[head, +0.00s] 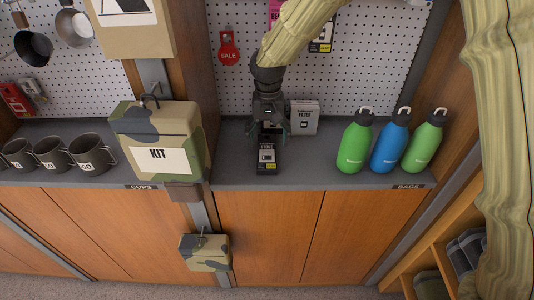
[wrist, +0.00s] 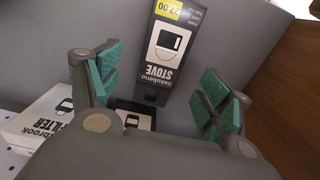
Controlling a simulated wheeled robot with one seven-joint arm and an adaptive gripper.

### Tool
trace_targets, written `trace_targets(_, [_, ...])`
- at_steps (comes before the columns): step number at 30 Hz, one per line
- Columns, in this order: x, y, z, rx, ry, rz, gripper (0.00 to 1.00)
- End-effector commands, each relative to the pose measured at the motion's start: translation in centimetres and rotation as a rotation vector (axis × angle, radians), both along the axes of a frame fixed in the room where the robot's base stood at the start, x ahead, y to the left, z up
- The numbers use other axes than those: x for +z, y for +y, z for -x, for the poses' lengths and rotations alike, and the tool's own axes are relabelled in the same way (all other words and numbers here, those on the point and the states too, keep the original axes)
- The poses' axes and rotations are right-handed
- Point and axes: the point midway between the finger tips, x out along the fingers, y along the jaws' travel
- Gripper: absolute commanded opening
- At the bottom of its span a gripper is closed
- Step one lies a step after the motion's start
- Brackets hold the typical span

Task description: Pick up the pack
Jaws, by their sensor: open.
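A second dark box with a white label (wrist: 134,116) is partly hidden by the gripper body. Which thing is the pack is not marked.
A white filter box (head: 304,117) stands close right of the gripper; it also shows in the wrist view (wrist: 48,118). Green and blue bottles (head: 388,142) stand further right. A camouflage KIT bag (head: 160,140) hangs at left, near mugs (head: 88,155). A pegboard (head: 235,80) is behind.

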Motion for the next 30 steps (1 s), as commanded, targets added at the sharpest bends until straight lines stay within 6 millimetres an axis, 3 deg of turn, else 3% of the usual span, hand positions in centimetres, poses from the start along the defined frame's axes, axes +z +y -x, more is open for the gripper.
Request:
trace_targets(5, [-0.9,0.0,0.0,0.000,0.001,0.000,0.79])
trace_targets(15, [-4.5,0.3,0.1,0.000,0.001,0.000,0.79])
trace_targets(26, [-5.2,0.3,0.0,0.000,-0.001,0.000,0.79])
trace_targets(30, [-5.2,0.3,0.0,0.000,-0.001,0.000,0.57])
